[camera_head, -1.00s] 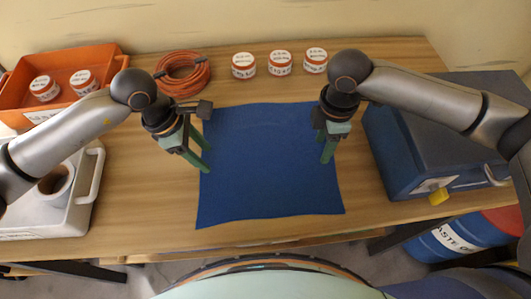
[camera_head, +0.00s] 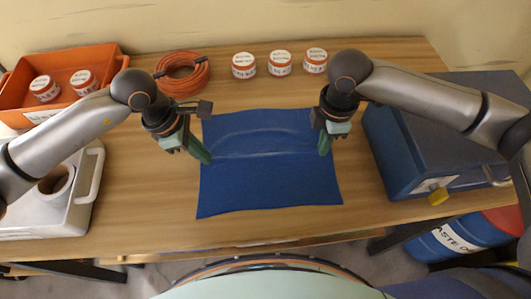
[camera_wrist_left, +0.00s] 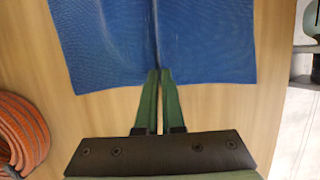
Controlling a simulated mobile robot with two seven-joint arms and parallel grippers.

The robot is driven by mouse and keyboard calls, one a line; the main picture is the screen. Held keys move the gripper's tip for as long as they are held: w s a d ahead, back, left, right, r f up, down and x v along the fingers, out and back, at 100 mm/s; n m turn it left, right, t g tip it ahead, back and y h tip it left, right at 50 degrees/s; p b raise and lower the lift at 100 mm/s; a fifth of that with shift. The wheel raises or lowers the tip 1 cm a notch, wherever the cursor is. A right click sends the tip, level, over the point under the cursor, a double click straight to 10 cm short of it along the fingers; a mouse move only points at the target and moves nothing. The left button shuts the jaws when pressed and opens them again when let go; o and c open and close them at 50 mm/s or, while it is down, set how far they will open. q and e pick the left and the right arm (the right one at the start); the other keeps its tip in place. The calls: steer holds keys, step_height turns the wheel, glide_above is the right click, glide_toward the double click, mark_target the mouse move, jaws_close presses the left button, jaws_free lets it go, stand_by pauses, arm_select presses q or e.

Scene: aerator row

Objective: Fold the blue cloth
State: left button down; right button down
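The blue cloth (camera_head: 270,188) lies spread on the wooden table, with a raised ridge and creases running across its upper half. My left gripper (camera_head: 208,160) is at the cloth's left edge. In the left wrist view its fingers (camera_wrist_left: 160,73) are close together on the edge of the cloth (camera_wrist_left: 105,42), and a crease runs away from between them. My right gripper (camera_head: 323,152) is at the cloth's right edge with its fingers together, at the other end of the creases. The cloth between its fingertips is too small to see.
A coiled orange hose (camera_head: 182,73) and several white jars (camera_head: 280,64) stand behind the cloth. An orange crate (camera_head: 110,62) and a grey case (camera_head: 88,190) are at left, a blue box (camera_head: 400,150) at right. Bare table (camera_head: 150,195) lies left of the cloth.

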arm_select(q)
steer(key=shift+a, duration=0.1)
stand_by(0.7)
